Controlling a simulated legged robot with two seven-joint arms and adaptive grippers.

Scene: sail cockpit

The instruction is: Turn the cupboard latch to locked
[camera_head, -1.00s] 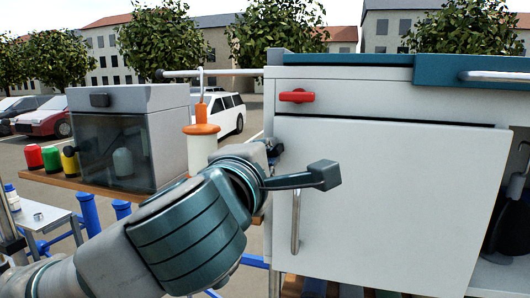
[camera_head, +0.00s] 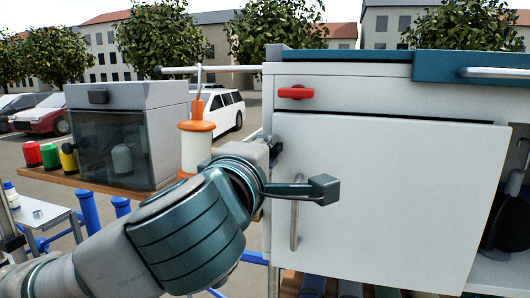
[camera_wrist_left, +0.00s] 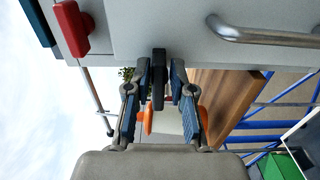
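A red latch (camera_head: 295,92) lies horizontal on the white cupboard front, above the door's upper left corner; it also shows in the left wrist view (camera_wrist_left: 72,28). The white cupboard door (camera_head: 390,195) carries a vertical metal handle (camera_head: 294,225). My left gripper (camera_wrist_left: 159,85) is at the cupboard's left edge, below the red latch. Its two fingers are apart, with a dark bar (camera_wrist_left: 158,65) between them; narrow gaps show on both sides. What the bar belongs to is unclear. In the head view the wrist mostly hides the fingertips. My right gripper is not in view.
A grey box with a dark glass front (camera_head: 125,140) and an orange-and-white canister (camera_head: 196,140) stand left of the cupboard, near my left arm. A metal rail (camera_head: 215,71) runs above them. Another handle (camera_head: 495,73) juts out at upper right.

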